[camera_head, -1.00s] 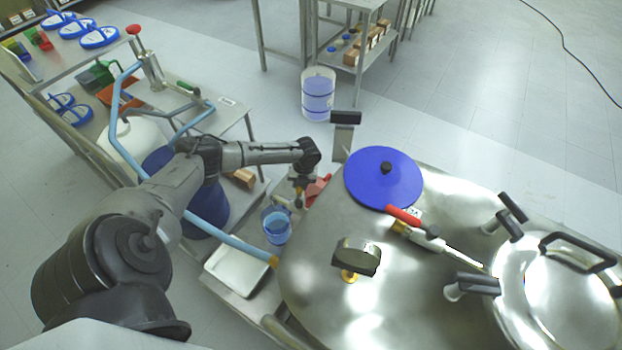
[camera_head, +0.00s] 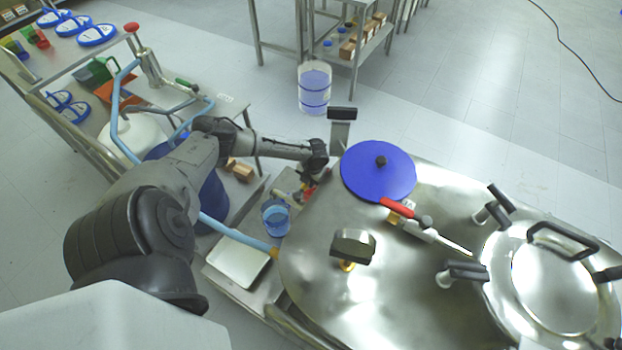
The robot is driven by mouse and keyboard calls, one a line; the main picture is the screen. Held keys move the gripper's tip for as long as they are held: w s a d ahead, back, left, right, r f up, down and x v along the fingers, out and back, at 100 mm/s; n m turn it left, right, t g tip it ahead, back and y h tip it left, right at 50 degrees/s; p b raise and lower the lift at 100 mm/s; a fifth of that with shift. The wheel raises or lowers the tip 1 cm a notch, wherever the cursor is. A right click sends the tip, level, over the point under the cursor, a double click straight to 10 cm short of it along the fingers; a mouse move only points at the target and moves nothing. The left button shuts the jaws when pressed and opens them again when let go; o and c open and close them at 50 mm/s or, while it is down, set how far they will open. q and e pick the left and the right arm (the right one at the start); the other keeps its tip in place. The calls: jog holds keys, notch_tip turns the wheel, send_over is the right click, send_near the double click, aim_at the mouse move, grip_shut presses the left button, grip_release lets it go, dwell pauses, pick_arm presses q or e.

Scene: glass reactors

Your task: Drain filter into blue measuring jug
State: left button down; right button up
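The blue measuring jug (camera_head: 276,220) stands on a low metal shelf beside the large steel vessel (camera_head: 400,285), with its open top facing up. The vessel, which may be the filter, has a blue round lid (camera_head: 379,171) and a red-handled valve (camera_head: 397,207) on top. My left gripper (camera_head: 303,193) points down at the vessel's left side, just above and right of the jug and apart from it. A small red part shows beside its fingers. The wrist hides much of the fingers, so I cannot tell whether they hold anything. My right gripper is out of view.
A white tray (camera_head: 238,261) lies on the shelf in front of the jug. A light blue hose (camera_head: 230,232) runs behind the tray to the vessel. A blue drum (camera_head: 208,203) stands left of the jug. A marked clear bucket (camera_head: 314,90) stands on the floor behind.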

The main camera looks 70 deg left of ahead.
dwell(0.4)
pick_arm(q)
jog(key=c, duration=0.9)
grip_release()
jog(key=shift+w+d+r+p, duration=0.3)
jog(key=shift+r+p, duration=0.25)
jog(key=shift+r, duration=1.75)
jog(key=shift+w+d+r+p, duration=0.2)
jog(key=shift+r+p, duration=0.3)
jog(key=shift+r, duration=1.75)
jog(key=shift+w+d+r+p, duration=0.2)
jog(key=shift+d+r+p, duration=0.25)
jog(key=shift+r, duration=1.85)
